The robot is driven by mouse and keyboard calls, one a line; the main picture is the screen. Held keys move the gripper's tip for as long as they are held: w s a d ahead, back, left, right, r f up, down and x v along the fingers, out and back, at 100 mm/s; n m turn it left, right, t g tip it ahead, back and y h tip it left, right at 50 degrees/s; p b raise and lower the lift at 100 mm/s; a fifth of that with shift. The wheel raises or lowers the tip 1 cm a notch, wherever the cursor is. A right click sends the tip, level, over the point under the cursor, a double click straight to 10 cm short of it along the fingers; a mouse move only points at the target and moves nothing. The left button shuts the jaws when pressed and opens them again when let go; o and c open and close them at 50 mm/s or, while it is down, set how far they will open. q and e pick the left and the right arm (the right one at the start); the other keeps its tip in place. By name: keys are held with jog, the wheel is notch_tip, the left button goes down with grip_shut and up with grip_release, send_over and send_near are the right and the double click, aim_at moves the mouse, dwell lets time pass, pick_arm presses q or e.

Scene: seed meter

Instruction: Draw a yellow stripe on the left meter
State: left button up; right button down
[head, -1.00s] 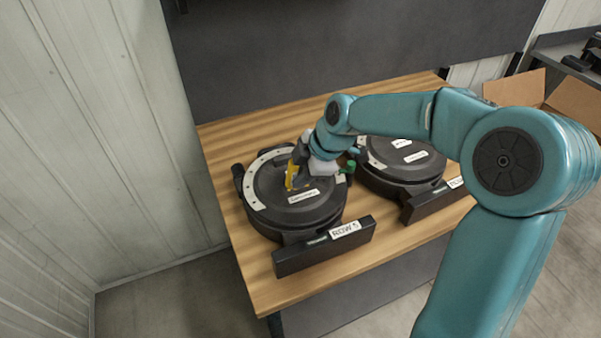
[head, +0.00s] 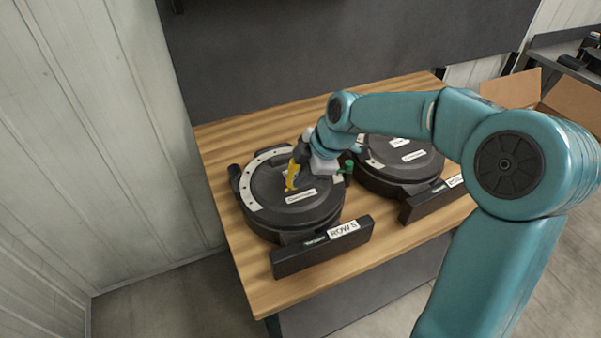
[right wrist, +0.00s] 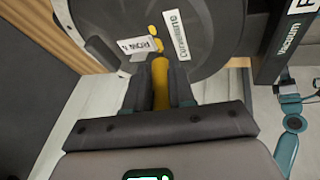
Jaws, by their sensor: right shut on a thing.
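The left meter (head: 265,205) is a round black drum with a pale dotted arc along its left rim and white labels on its lid. My right gripper (head: 297,164) is above the lid, shut on a yellow marker (head: 291,177). In the right wrist view the marker (right wrist: 160,75) sits between the two dark fingers and points at the lid. Small yellow patches (right wrist: 152,30) show by its far end. I cannot tell whether they are its tip or marks on the lid. Whether the tip touches is unclear. My left gripper is not in view.
A second black meter (head: 398,178) stands to the right on the wooden table (head: 225,150). A small green object (head: 348,167) is between the meters. A black bar labelled ROW (head: 320,250) is in front of the left meter. A cardboard box (head: 570,100) is at the far right.

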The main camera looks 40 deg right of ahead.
jog(key=shift+s+d+f+b, duration=0.1)
jog(key=shift+d+b, duration=0.25)
jog(key=shift+d, duration=0.1)
jog(key=shift+d, duration=0.15)
dwell(0.3)
jog(key=shift+s+d+b, duration=0.15)
jog(key=shift+d+b, duration=0.15)
jog(key=shift+b, duration=0.1)
jog(key=shift+s+d+b, duration=0.25)
jog(key=shift+d+b, duration=0.45)
jog(key=shift+d, duration=0.25)
dwell(0.9)
dwell(0.4)
notch_tip(320, 180, up, 6)
jog(key=p, duration=0.4)
dwell(0.3)
